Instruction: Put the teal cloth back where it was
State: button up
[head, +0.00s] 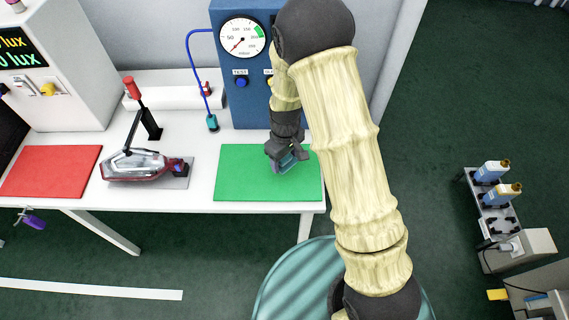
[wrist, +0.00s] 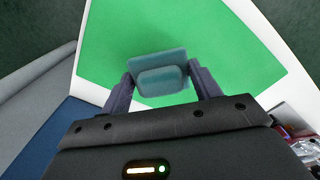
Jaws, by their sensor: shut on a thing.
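The teal cloth (wrist: 160,65) is a small folded pad between the two fingers of my gripper (wrist: 160,88) in the wrist view. My gripper is shut on it. In the head view my gripper (head: 287,160) is over the upper right part of the green mat (head: 240,185), and the teal cloth (head: 291,158) shows only as a small patch at the fingers. The green mat fills much of the wrist view behind the cloth. I cannot tell whether the cloth touches the mat.
A tail lamp (head: 135,168) sits in a fixture left of the green mat, with a red mat (head: 50,171) farther left. A blue gauge box (head: 235,85) with a hose stands behind. A shelf with bottles (head: 490,172) is at the right. The green mat holds nothing else visible.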

aim_at(285, 165)
jog(key=shift+f, duration=1.75)
jog(key=shift+f, duration=0.2)
jog(key=o, duration=1)
jog(key=shift+r, duration=0.1)
notch_tip(285, 165, up, 12)
jog(key=shift+r, duration=0.1)
